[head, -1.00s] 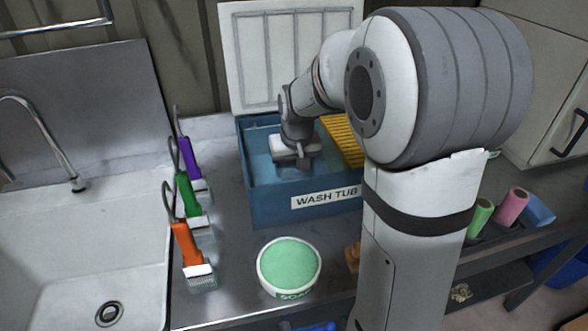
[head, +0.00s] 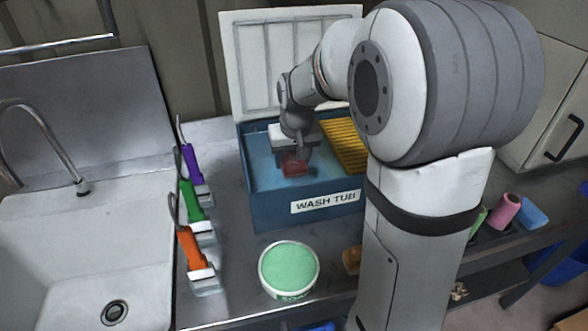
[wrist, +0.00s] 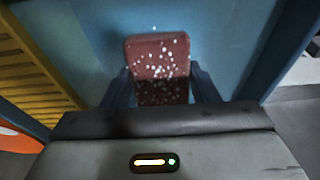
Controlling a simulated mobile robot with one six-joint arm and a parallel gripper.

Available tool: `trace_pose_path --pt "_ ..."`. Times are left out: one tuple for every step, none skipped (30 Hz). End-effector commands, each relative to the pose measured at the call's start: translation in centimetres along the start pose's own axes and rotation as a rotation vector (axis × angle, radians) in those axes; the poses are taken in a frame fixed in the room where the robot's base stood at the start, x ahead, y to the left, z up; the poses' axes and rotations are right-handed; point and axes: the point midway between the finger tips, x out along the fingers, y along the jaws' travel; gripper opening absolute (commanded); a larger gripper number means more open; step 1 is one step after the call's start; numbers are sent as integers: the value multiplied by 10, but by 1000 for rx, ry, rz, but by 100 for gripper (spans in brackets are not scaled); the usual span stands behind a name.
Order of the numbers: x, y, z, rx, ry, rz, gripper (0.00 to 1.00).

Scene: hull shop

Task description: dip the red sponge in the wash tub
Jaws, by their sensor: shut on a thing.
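The red sponge (wrist: 158,65) is held between my gripper's two dark fingers (wrist: 160,88) in the wrist view. Its face has white specks, and its lower part looks darker. In the head view the sponge (head: 294,166) shows below my gripper (head: 296,156), inside the open blue wash tub (head: 262,208). Blue water (head: 258,172) shows around it. I cannot tell whether the sponge's lower end touches the water.
A yellow ribbed rack (head: 345,150) covers the tub's right part. The raised white lid (head: 265,70) stands behind. A green-filled soap bowl (head: 289,268) is in front. Orange, green and purple-handled brushes (head: 193,250) stand left, beside the sink (head: 60,260).

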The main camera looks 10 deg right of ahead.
Motion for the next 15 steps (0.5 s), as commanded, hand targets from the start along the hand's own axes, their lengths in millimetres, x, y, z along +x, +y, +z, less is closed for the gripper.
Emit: trace_pose_path --pt "-7 0 -2 0 1 0 36" --pt "-10 0 -2 0 0 0 36" --pt "-13 0 -3 0 0 0 36" --pt "-15 0 -4 0 0 0 36" --pt "-17 0 -4 0 0 0 36" --pt "-20 0 -5 0 0 0 36" --pt "-23 0 -6 0 0 0 36" --pt "-25 0 -6 0 0 0 36" --pt "-28 0 -7 0 0 0 36" --pt "-31 0 -8 0 1 0 36" --pt "-33 0 -8 0 1 0 36" --pt "-36 0 -9 0 1 0 36" --pt "-38 0 -10 0 1 0 36" --pt "-41 0 -11 0 1 0 36" --pt "-44 0 -11 0 1 0 36"
